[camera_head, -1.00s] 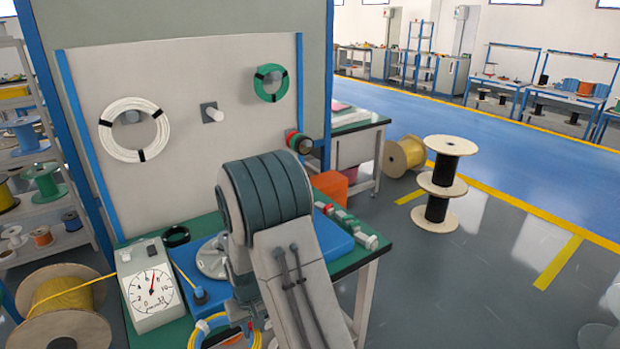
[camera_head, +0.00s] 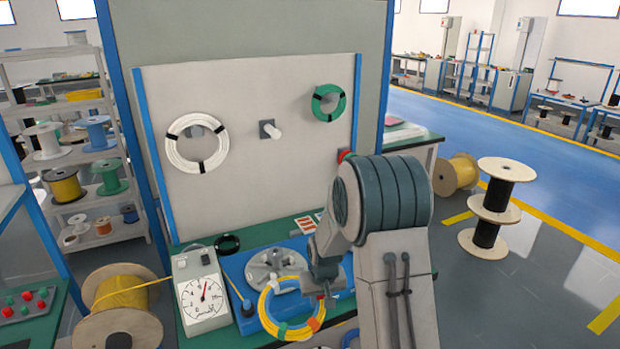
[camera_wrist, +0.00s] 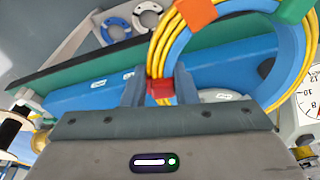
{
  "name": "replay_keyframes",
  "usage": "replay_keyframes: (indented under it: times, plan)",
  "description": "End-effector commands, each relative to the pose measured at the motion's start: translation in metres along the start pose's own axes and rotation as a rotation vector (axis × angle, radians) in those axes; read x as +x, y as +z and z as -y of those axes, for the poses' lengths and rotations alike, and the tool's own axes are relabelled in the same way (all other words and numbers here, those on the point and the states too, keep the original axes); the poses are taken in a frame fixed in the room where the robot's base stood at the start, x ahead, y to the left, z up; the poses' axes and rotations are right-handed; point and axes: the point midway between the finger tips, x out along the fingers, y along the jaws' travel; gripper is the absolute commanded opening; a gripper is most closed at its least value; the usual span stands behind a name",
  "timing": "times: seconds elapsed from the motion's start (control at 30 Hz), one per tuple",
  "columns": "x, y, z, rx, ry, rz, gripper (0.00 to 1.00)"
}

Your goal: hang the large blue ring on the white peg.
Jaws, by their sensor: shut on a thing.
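The large ring (camera_head: 264,308) is a coil of blue and yellow strands with orange, green and white bands. My gripper (camera_head: 322,296) holds it by its edge, in front of the bench. In the wrist view the fingers (camera_wrist: 160,88) close around a red band on the ring (camera_wrist: 158,45); the ring rises up and to the right of them. The white peg (camera_head: 273,131) sticks out of a grey plate on the upright panel (camera_head: 240,185). It is bare, above and left of my gripper, with the ring well apart from it.
A white coil (camera_head: 172,155) and a green coil (camera_head: 340,106) hang on either side of the peg. The dial box (camera_head: 200,295) and grey round fixture (camera_head: 270,262) stand on the bench. The space before the panel is clear.

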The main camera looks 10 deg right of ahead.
Motion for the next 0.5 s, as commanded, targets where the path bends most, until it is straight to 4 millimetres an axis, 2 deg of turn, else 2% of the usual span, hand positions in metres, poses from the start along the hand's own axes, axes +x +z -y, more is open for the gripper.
replay_keyframes:
  times: [0.03,0.17,0.2,0.3,0.5]
  plan:
    - [-0.011,-0.017,-0.010,0.009,0.004,-0.062,0.00]
    - [-0.045,-0.062,-0.033,0.018,0.022,-0.269,0.00]
    - [-0.059,-0.076,-0.039,0.017,0.027,-0.349,0.00]
    - [-0.093,-0.105,-0.051,0.003,0.035,-0.537,0.00]
    - [-0.166,-0.146,-0.069,-0.040,0.024,-0.889,0.00]
